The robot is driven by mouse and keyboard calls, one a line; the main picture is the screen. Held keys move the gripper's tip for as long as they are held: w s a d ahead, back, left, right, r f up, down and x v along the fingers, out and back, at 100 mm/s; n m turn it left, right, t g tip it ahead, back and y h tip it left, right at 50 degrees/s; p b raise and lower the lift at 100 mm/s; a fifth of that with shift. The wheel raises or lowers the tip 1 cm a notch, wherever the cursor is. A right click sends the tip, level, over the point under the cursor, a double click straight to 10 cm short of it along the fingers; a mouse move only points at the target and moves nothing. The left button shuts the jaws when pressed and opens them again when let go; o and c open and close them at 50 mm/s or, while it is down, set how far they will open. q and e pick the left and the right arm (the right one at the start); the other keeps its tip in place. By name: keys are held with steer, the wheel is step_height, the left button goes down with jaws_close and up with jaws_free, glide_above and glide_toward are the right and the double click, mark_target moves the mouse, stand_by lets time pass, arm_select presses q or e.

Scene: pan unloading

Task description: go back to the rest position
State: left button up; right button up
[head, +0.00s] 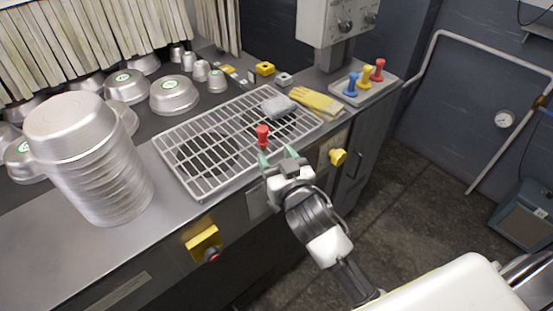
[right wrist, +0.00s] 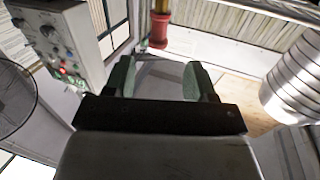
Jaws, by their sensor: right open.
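My right gripper (head: 277,157) is open and empty at the front edge of the counter, with its two green-tipped fingers apart. A red peg-like piece (head: 262,135) stands on the wire grid (head: 200,186), just beyond the fingers and apart from them. In the right wrist view the open fingers (right wrist: 160,76) have nothing between them, and a red piece (right wrist: 159,30) shows past them. My left gripper is not in view.
A tall stack of metal pans (head: 103,170) stands left of the grid. A tray (head: 385,92) with blue, yellow and red pieces is at the right. Yellow fittings (head: 204,243) jut from the counter front.

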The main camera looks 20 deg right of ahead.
stand_by(0.4)
steer(key=s+d+f+n+g, duration=0.1)
steer(key=s+d+f+g, duration=0.1)
steer(key=s+f+g, duration=0.8)
steer(key=s+d+f+n+g, duration=0.1)
steer(key=s+f+g, duration=0.3)
steer(key=s, duration=1.1)
step_height(320, 180, down, 25)
steer(key=g, duration=0.2)
steer(key=s+d+f+g, duration=0.1)
steer(key=s+d+f, duration=0.2)
steer(key=s+f, duration=1.3)
steer(key=shift+s+f+h, duration=0.3)
steer(key=shift+s+f, duration=0.1)
steer(key=shift+s, duration=0.2)
steer(key=shift+d, duration=0.1)
